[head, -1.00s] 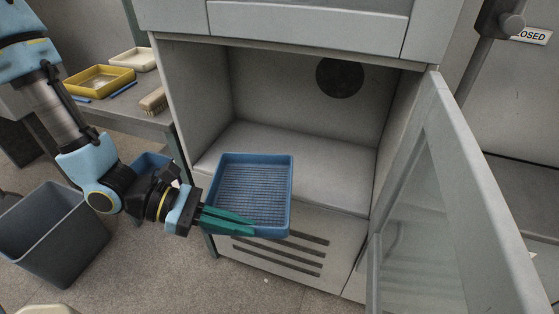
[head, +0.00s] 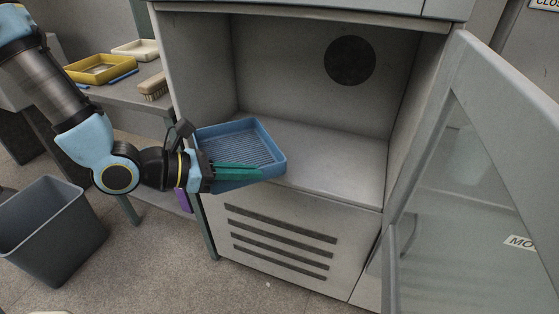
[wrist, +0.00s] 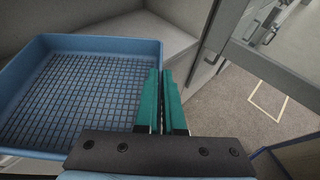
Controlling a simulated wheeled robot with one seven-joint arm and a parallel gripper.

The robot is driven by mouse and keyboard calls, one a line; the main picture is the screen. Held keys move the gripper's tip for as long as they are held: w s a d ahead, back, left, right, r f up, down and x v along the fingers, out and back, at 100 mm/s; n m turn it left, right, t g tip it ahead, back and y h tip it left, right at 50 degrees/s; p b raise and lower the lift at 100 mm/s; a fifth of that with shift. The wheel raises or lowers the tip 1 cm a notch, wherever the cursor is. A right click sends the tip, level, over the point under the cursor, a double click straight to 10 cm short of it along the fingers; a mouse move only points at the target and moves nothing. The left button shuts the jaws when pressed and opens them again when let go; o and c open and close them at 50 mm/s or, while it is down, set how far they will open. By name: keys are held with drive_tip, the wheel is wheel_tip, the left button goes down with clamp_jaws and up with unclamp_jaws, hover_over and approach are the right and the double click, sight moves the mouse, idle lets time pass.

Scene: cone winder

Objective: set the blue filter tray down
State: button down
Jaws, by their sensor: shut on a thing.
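The blue filter tray (head: 238,138) has a grid floor and raised walls. My gripper (head: 255,172) has green fingers and is shut on the tray's near wall. In the head view the tray is at the front left of the open cabinet's compartment, roughly level. Whether its underside touches the cabinet floor (head: 330,160) cannot be told. In the wrist view the tray (wrist: 75,90) fills the left side, and the green fingers (wrist: 160,100) sit at its right wall.
The glass-paned cabinet door (head: 470,190) stands open at the right. The cabinet floor is bare right of the tray. A side bench at the left holds a yellow tray (head: 100,68), a cream tray (head: 137,49) and a brush (head: 154,86). A grey bin (head: 50,230) stands on the floor.

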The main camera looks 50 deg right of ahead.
sight(248, 147)
drive_tip(key=w+d+p, duration=0.1)
drive_tip(key=d, duration=0.4)
drive_tip(key=w+d+f+p, duration=0.1)
drive_tip(key=w+d+p, duration=0.1)
drive_tip(key=d, duration=0.3)
drive_tip(key=w+d+f+p, duration=0.1)
drive_tip(key=w+d, duration=0.1)
drive_tip(key=d, duration=0.4)
drive_tip(key=shift+w+f, duration=0.15)
drive_tip(key=shift+f, duration=0.05)
wheel_tip(248, 147, down, 4)
drive_tip(key=shift+r+p, duration=0.1)
drive_tip(key=shift+p, duration=0.25)
drive_tip(key=shift+d+f, duration=0.15)
drive_tip(key=shift+f, duration=0.2)
drive_tip(key=c, duration=1)
unclamp_jaws()
drive_tip(key=shift+f, duration=0.1)
drive_tip(key=v, duration=1.2)
